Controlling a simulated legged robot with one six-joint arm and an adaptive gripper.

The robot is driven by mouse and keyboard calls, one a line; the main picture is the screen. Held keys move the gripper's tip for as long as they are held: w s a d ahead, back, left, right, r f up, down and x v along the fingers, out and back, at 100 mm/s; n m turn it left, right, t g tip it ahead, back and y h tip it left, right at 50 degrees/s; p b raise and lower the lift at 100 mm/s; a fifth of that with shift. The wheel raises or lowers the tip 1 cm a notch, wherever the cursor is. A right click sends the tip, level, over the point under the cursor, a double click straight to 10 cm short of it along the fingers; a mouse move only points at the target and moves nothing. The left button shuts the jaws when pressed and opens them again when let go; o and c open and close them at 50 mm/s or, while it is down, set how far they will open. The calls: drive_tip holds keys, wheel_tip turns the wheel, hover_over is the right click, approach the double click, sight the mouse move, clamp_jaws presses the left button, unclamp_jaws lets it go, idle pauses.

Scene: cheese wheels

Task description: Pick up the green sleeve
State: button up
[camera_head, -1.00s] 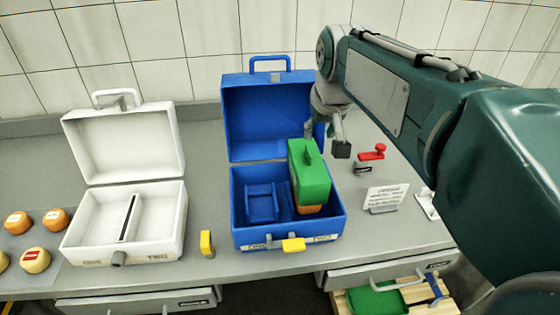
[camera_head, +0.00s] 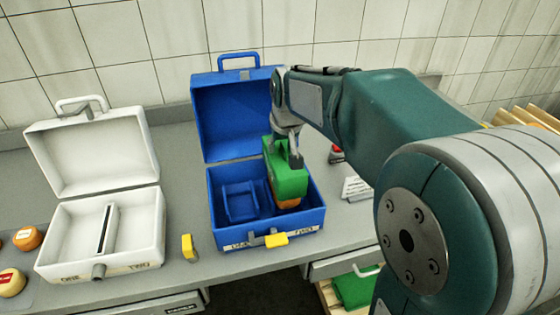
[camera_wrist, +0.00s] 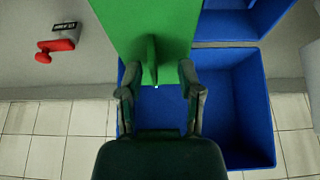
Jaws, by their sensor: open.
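The green sleeve (camera_head: 287,178) stands in the right part of the open blue case (camera_head: 230,225), with an orange piece (camera_head: 288,203) showing below it. In the wrist view the sleeve (camera_wrist: 150,20) has a thin upright fin-like handle (camera_wrist: 152,62) on top. My gripper (camera_wrist: 160,88) is open, with one finger on each side of the fin's near end. I cannot tell whether the fingers touch it. In the head view my gripper (camera_head: 284,152) is at the top of the sleeve and partly covers it.
An open white case (camera_head: 130,225) stands at the left, with orange and yellow cheese wheels (camera_head: 20,240) beyond it. A yellow piece (camera_head: 188,247) lies between the cases. A red-handled item (camera_head: 336,150) and a small sign (camera_head: 355,188) are right of the blue case.

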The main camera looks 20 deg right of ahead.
drive_tip(key=shift+w+d+f, duration=0.2)
drive_tip(key=shift+d+f, duration=0.25)
drive_tip(key=shift+d, duration=0.1)
drive_tip(key=shift+a, duration=0.2)
drive_tip(key=c, duration=0.6)
drive_tip(key=shift+a, duration=0.3)
clamp_jaws()
drive_tip(key=shift+d, duration=0.1)
drive_tip(key=shift+d, duration=0.1)
